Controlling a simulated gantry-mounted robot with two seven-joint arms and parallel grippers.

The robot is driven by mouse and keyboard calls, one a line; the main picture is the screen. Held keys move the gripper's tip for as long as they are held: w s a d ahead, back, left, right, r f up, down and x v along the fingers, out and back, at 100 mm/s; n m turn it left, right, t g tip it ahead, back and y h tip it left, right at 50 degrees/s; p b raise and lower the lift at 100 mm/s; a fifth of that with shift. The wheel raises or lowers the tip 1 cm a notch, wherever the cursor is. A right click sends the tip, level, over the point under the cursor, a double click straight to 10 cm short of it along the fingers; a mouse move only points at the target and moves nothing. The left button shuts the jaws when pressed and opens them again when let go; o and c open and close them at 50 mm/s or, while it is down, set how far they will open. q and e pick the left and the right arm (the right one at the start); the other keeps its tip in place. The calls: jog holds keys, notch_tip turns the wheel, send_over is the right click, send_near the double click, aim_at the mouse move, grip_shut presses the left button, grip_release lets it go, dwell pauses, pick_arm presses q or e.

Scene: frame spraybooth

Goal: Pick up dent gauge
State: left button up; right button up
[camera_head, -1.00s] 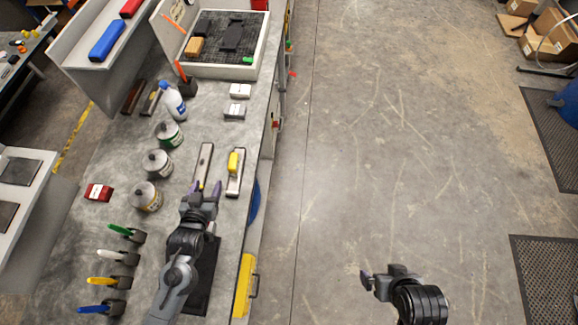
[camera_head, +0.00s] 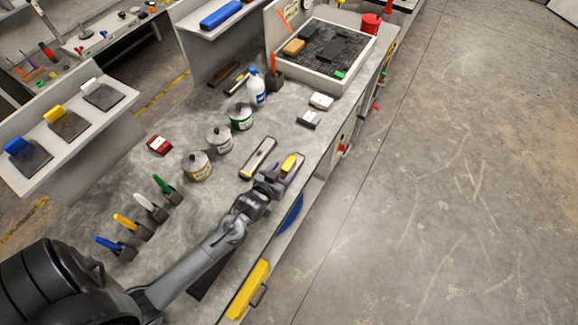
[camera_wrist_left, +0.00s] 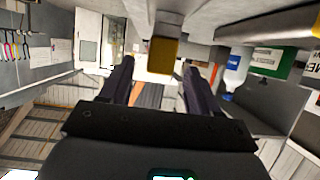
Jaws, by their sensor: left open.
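A long, narrow tool with a yellow block (camera_head: 289,164) on a pale bar lies near the right edge of the workbench (camera_head: 225,105). I cannot tell for certain that this is the dent gauge. My left gripper (camera_head: 278,181) is open, right at the near end of this tool and partly covering it. In the left wrist view, the yellow block (camera_wrist_left: 163,54) shows between and beyond the two open fingers (camera_wrist_left: 158,80). No grip on it shows. A second long bar with a dark inset (camera_head: 259,158) lies just left of it. My right gripper is out of view.
Several cans (camera_head: 219,138) and a white bottle with a blue cap (camera_head: 257,86) stand left of the bars. A tray with a dark grid (camera_head: 348,78) stands at the back.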

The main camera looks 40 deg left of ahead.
aim_at(289, 165)
pick_arm(q)
jog(key=shift+x, duration=2.55)
jog(key=shift+d+f, duration=0.1)
grip_shut()
